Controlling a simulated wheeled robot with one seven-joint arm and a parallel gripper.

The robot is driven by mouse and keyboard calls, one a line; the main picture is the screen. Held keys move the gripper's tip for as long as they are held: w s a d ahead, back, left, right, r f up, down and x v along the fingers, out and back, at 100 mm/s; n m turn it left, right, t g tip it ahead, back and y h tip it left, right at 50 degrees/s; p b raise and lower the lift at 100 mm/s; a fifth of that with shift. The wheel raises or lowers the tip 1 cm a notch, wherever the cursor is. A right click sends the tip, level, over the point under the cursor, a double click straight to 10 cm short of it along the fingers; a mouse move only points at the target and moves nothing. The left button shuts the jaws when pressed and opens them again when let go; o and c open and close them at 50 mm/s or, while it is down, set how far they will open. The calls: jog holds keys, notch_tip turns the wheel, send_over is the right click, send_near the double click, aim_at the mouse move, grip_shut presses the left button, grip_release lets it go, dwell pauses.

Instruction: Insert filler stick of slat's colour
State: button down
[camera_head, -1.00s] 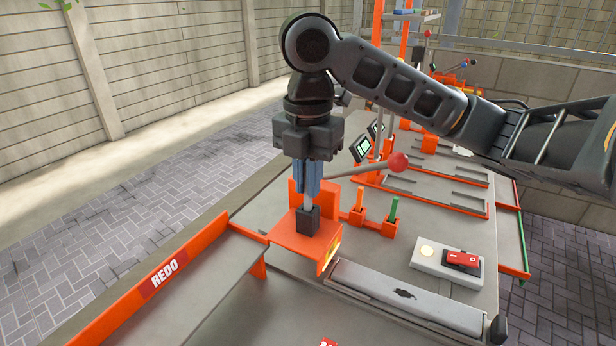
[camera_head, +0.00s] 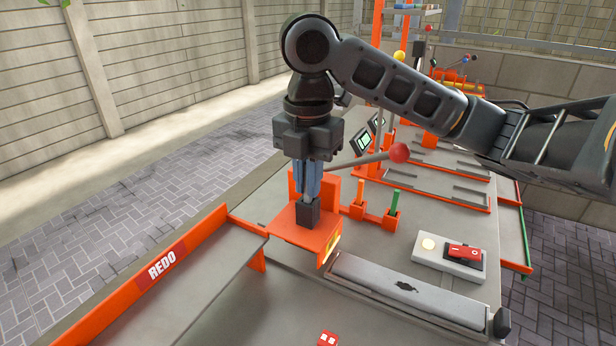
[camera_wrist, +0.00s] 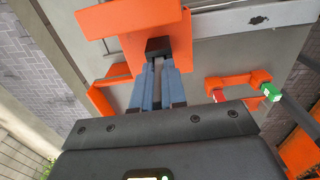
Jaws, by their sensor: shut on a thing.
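My gripper (camera_head: 308,198) points straight down over an orange fixture (camera_head: 290,232), its blue fingers shut on a small black block (camera_head: 307,215). The block stands at the fixture's top; its underside is hidden. In the wrist view the fingers (camera_wrist: 160,72) meet at the black block (camera_wrist: 158,46). A grey slat (camera_head: 410,290) with a dark mark lies right of the fixture; it also shows in the wrist view (camera_wrist: 235,20). An orange-red stick (camera_head: 360,189) and a green stick (camera_head: 394,203) stand in an orange holder (camera_head: 372,217), right of my gripper and apart from it.
A lever with a red ball (camera_head: 399,153) reaches close behind my gripper. A red switch (camera_head: 464,252) sits on a pale box at right. An orange-edged REDO chute (camera_head: 205,285) is at front left. A small red block (camera_head: 328,339) lies at the bottom edge.

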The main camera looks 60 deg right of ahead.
jog(key=shift+f+b, duration=0.5)
jog(key=shift+f, duration=0.25)
jog(key=c, duration=1.1)
grip_release()
jog(key=shift+r, duration=0.15)
notch_tip(320, 180, up, 8)
jog(key=shift+f+p, duration=0.2)
jog(key=shift+p, duration=0.1)
